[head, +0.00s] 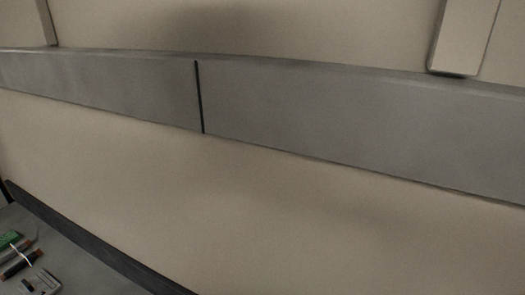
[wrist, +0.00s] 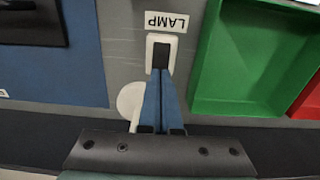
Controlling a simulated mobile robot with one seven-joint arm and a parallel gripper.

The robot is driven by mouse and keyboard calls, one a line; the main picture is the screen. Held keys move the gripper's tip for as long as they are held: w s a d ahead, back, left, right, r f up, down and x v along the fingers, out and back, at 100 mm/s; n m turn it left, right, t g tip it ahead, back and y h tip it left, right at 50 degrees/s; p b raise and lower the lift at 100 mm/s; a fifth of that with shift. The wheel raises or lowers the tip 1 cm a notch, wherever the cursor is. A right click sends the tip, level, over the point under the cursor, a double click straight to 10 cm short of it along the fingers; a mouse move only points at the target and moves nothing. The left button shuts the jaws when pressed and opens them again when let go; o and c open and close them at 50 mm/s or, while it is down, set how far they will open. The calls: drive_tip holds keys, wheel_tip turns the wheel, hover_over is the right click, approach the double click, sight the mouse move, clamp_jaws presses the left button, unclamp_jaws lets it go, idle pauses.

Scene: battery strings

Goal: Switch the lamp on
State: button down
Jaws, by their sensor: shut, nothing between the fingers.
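The lamp switch (wrist: 174,42) shows in the wrist view at upper centre. It has a white plate with a dark middle part. A white label reading LAMP (wrist: 167,22), upside down in this view, is just above it. My gripper (wrist: 161,74) has its two blue fingers closed together, with nothing between them. The tips overlap the lower part of the switch in the picture; I cannot tell if they touch it. The tips may hide part of the switch. The lamp itself is not identifiable, and the head view shows neither switch nor gripper.
A green bin (wrist: 245,108) stands right of the switch, with a red bin (wrist: 309,98) beyond it. A blue panel (wrist: 70,75) with a black object (wrist: 35,25) is at left. A white round object (wrist: 130,98) is beside the fingers. Small parts (head: 22,262) lie on a grey surface.

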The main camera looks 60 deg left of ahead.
drive_tip(key=shift+f+b, duration=0.55)
drive_tip(key=shift+f, duration=0.45)
idle(0.5)
drive_tip(key=shift+r, duration=0.2)
wheel_tip(320, 180, up, 7)
drive_tip(key=p, duration=0.7)
drive_tip(key=shift+f+p, duration=0.15)
drive_tip(key=shift+p, duration=0.25)
